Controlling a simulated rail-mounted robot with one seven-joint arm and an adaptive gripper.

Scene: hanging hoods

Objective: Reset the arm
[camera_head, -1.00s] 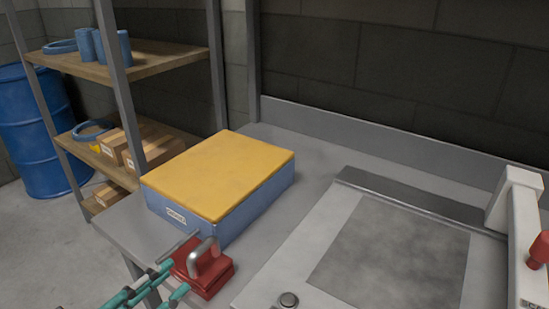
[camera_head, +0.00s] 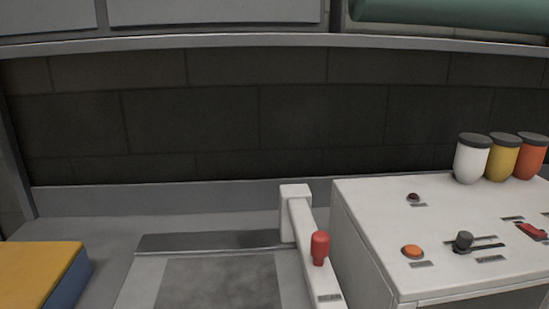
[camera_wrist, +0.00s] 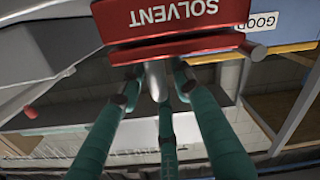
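In the wrist view, my gripper (camera_wrist: 158,95) has several teal fingers with grey tips. The fingertips stand apart, with a gap around the metal handle (camera_wrist: 156,80) of a red block (camera_wrist: 180,22) marked SOLVENT, which appears upside down. Whether any finger touches the handle is unclear. A blue box (camera_wrist: 285,38) with a GOOD label is beside the red block. In the head view, the yellow top of this box (camera_head: 35,272) shows at the lower left. My gripper and the red block are outside the head view.
A white console (camera_head: 365,235) with buttons and sliders stands at the right, with white, yellow and orange jars (camera_head: 502,160) on it. A white post with a red knob (camera_head: 320,248) stands beside a grey plate (camera_head: 220,282). Overhead cabinets (camera_head: 215,12) line the back.

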